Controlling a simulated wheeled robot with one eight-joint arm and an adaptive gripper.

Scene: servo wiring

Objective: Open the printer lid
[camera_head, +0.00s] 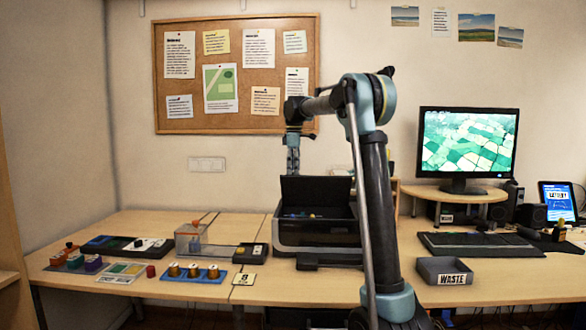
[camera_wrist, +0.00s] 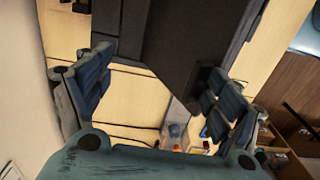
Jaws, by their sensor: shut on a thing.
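The black printer (camera_head: 315,238) stands on the desk in the middle of the head view. Its dark lid (camera_head: 318,189) is raised and stands steeply above the body, so the inside shows at the front. My gripper (camera_head: 293,170) is at the lid's upper left edge. In the wrist view my gripper's (camera_wrist: 160,65) two dark padded fingers stand apart on either side, with the dark lid panel (camera_wrist: 188,50) reaching between them. The gripper is shut on the lid; the exact contact is hard to see. My arm hides the printer's right side.
Small coloured things (camera_head: 302,215) lie inside the printer. A clear box (camera_head: 190,238) and a blue tray with brass spools (camera_head: 194,274) are to the left. A grey waste bin (camera_head: 441,272), keyboard (camera_head: 480,245) and monitor (camera_head: 466,145) are to the right. The desk's front is mostly free.

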